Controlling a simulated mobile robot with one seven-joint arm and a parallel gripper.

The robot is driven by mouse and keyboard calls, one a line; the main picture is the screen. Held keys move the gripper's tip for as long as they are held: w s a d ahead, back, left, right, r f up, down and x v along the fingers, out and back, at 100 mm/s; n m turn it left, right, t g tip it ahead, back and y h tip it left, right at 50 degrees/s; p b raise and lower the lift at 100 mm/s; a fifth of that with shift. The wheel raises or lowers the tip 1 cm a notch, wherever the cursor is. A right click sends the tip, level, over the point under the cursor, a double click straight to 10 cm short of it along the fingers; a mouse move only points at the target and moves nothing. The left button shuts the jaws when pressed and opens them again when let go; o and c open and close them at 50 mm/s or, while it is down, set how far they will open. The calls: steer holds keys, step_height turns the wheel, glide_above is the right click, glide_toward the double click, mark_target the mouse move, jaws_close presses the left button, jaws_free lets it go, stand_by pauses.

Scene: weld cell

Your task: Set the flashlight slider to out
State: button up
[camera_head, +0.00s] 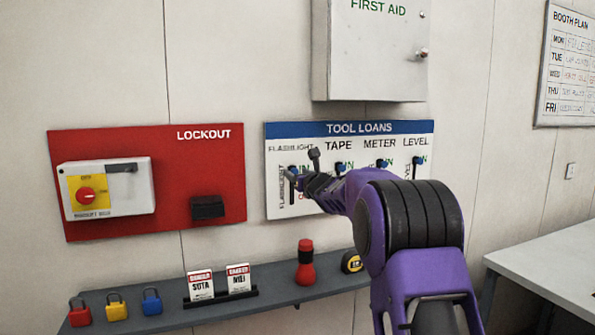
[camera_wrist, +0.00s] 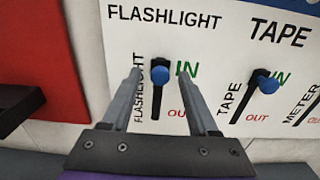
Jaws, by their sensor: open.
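The TOOL LOANS board (camera_head: 279,205) hangs on the wall and carries a row of sliders in dark slots. In the wrist view the flashlight slider (camera_wrist: 160,75) is a blue knob at the upper end of its slot, beside the green IN. The red OUT label (camera_wrist: 178,113) is at the slot's lower end. My gripper (camera_wrist: 165,75) is open, with one finger on each side of the flashlight knob as seen from the wrist; I cannot tell whether either touches it. In the head view my gripper (camera_head: 302,168) partly covers the flashlight column.
The tape slider (camera_wrist: 267,83) is close on the right, also at IN. A red LOCKOUT board (camera_head: 170,148) is on the left. A shelf (camera_head: 265,296) below holds padlocks, tags, a red flashlight (camera_head: 305,268) and a tape measure (camera_head: 351,262). A white cabinet (camera_head: 370,55) is above.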

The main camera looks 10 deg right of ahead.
steer(key=shift+w, duration=0.15)
jaws_close()
stand_by(1.4)
